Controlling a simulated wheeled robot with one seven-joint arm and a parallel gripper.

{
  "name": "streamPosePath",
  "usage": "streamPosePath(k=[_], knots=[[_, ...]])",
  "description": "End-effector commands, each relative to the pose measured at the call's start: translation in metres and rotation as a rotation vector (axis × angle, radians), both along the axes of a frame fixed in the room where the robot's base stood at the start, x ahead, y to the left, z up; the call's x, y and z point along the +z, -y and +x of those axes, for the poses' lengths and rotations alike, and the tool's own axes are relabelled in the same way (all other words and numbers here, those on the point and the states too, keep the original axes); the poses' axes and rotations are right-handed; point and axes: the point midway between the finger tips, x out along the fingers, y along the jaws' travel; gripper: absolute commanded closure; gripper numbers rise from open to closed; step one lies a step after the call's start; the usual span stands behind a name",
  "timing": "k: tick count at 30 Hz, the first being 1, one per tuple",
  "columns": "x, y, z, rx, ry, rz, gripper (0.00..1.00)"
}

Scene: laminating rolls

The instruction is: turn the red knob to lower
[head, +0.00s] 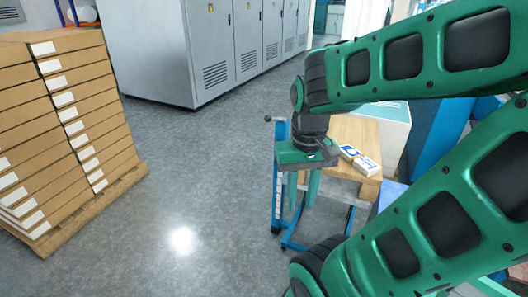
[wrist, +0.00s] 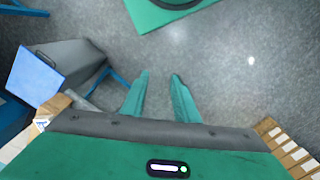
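No red knob shows in either view; I cannot tell where it is. My gripper (head: 302,197) points down in the head view, beside a small wooden-topped table and in front of a blue stand. Its two green fingers also show in the wrist view (wrist: 160,76), apart, with only grey floor between them. It is open and empty. My green arm covers much of the right side of the head view and hides what lies behind it.
A wooden table (head: 353,131) carries small white-and-blue boxes (head: 360,160). A blue stand (head: 279,190) is close to my gripper. Stacked cartons (head: 62,120) stand on a pallet at left. Grey cabinets (head: 150,50) line the back. The floor (head: 200,170) between is clear.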

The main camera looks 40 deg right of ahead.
Motion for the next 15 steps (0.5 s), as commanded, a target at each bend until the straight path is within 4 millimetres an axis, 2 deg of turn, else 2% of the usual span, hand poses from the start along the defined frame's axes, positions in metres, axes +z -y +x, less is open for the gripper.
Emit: streamPosePath(k=[8, 9, 10, 15], knots=[[0.000, 0.000, 0.000, -0.001, -0.001, -0.001, 0.73], [0.004, 0.001, -0.009, -0.005, 0.010, -0.003, 0.73], [0.005, 0.003, -0.009, -0.012, 0.013, -0.007, 0.73], [0.001, 0.029, 0.016, -0.116, 0.006, -0.072, 0.73]])
